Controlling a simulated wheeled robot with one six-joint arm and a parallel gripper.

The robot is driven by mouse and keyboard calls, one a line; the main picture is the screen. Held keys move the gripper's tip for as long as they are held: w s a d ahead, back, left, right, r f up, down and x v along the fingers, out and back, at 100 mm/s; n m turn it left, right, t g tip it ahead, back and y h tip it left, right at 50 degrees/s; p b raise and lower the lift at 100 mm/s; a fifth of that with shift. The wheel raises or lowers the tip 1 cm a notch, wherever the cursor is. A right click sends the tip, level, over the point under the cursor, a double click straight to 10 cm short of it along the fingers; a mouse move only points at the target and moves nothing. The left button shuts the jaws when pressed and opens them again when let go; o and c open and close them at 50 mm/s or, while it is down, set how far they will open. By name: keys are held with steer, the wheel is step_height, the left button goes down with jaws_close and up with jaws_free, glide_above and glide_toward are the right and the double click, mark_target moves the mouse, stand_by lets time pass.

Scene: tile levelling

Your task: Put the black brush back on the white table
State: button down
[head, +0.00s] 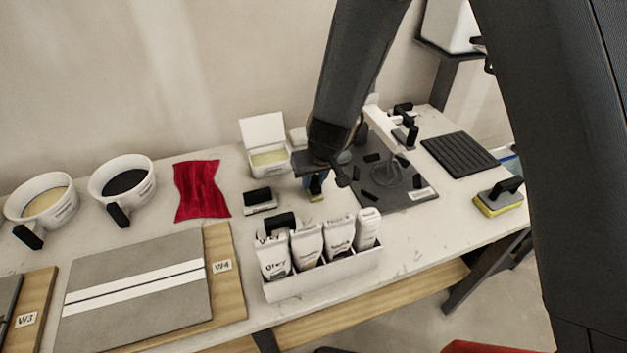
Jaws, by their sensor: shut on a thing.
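My gripper (316,184) is at the centre of the head view, pointing down over the white table (425,232). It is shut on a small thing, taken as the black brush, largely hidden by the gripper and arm. A pale yellowish end (316,197) shows below the fingers, close to the tabletop. I cannot tell whether it touches the table.
A black-topped white block (260,200) is just left of my gripper, and an open white box (267,145) is behind it. A caddy (322,276) of bottles stands in front. A dark board (408,200) lies to the right. A yellow-based float (497,200) sits near the right edge.

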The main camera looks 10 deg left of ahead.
steer(key=shift+f, duration=0.15)
steer(key=c, duration=1.5)
jaws_free()
steer(key=p+v, duration=0.8)
steer(key=v, duration=0.4)
steer(key=s+d+r+m, duration=0.2)
steer(key=s+d+r, duration=0.1)
steer(key=d, duration=0.7)
steer(key=s+d+r+m+g+h, duration=0.1)
steer(key=s+d+r, duration=0.3)
steer(key=d, duration=0.5)
steer(key=s+d+r+m+h, duration=0.1)
steer(key=s+d+r+m, duration=0.2)
steer(key=d, duration=0.7)
steer(key=shift+s+d+r+g, duration=0.2)
steer(key=shift+s+r, duration=0.2)
steer(key=shift+r, duration=0.15)
steer(key=shift+s+d+r+g, duration=0.2)
steer(key=shift+s+r, duration=0.15)
steer(key=shift+r, duration=0.25)
